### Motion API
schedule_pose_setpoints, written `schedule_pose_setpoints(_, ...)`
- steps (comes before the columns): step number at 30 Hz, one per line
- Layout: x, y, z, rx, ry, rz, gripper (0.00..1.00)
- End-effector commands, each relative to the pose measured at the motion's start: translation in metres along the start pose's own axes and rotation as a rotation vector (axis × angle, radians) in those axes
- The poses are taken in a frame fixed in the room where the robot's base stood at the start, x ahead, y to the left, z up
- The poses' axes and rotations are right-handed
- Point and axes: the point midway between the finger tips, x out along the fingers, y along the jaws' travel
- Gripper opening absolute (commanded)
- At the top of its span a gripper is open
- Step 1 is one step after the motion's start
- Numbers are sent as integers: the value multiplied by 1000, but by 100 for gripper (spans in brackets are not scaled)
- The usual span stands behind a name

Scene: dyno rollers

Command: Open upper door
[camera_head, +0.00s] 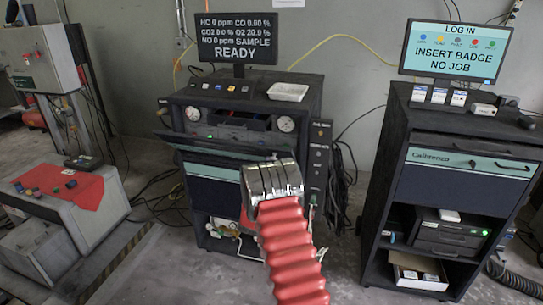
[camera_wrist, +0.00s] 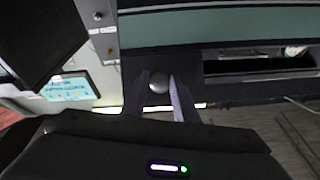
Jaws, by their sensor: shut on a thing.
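The dark upper door (camera_head: 205,150) with a pale green strip is on the middle cabinet (camera_head: 305,95). It leans outward from its top edge, and the compartment (camera_head: 232,120) behind it shows above. My gripper (camera_wrist: 160,84) is at the door, its two fingers closed on either side of a round silver knob (camera_wrist: 158,83). A green-striped panel (camera_wrist: 220,28) lies just beyond the knob in the wrist view. In the head view my arm's end hides the fingers, the knob and the door's right part.
A lower open shelf (camera_head: 225,235) holds hoses and small items. A second cabinet (camera_head: 450,165) with a login screen (camera_head: 456,50) stands right. A grey roller unit (camera_head: 75,205) with a red cloth stands left. Cables (camera_head: 345,185) hang between the cabinets.

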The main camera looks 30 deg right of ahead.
Motion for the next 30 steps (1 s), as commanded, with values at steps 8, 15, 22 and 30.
schedule_pose_setpoints(8,-41,11,51,-8,-31,10,0)
schedule_pose_setpoints(15,-53,17,68,-6,-25,14,0)
schedule_pose_setpoints(22,-58,21,78,-6,21,9,0)
schedule_pose_setpoints(30,-58,15,76,-3,23,0,19)
